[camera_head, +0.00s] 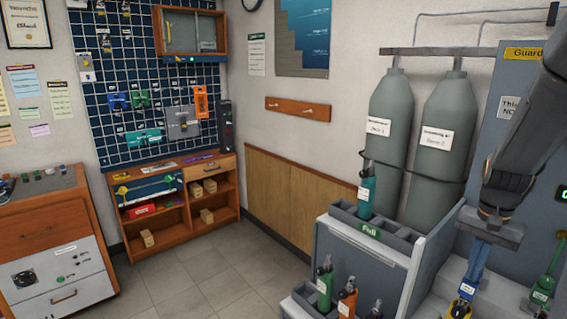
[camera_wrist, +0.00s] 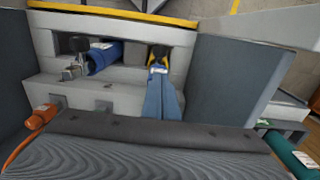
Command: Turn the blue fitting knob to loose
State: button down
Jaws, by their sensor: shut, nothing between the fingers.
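My gripper (camera_wrist: 158,62) is shut and empty, its blue fingers ending in yellow and black tips. It also shows at the lower right of the head view (camera_head: 464,298), pointing down over a grey stepped bench. In the wrist view a blue cylinder (camera_wrist: 106,58) with a white label lies in a grey recess, to the left of the fingertips and apart from them. A grey metal fitting (camera_wrist: 72,72) sits at its left end. I cannot make out a separate blue knob there. The blue cylinder does not show clearly in the head view.
A grey bench wall (camera_wrist: 226,75) rises right of my fingers in the wrist view. An orange cylinder (camera_wrist: 42,117) with a hose is at left. In the head view, a rack (camera_head: 395,245) holds a teal bottle (camera_head: 366,195); a green hosed fitting (camera_head: 543,285) stands at right.

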jog(key=shift+s+d+p, duration=0.25)
jog(key=shift+d+p, duration=0.1)
jog(key=shift+p, duration=0.5)
dwell(0.4)
jog(key=shift+s+a+p, duration=0.2)
jog(key=shift+s+p, duration=0.1)
jog(key=shift+s, duration=0.05)
jog(key=shift+r+p, duration=1.5)
jog(key=shift+r, duration=1.5)
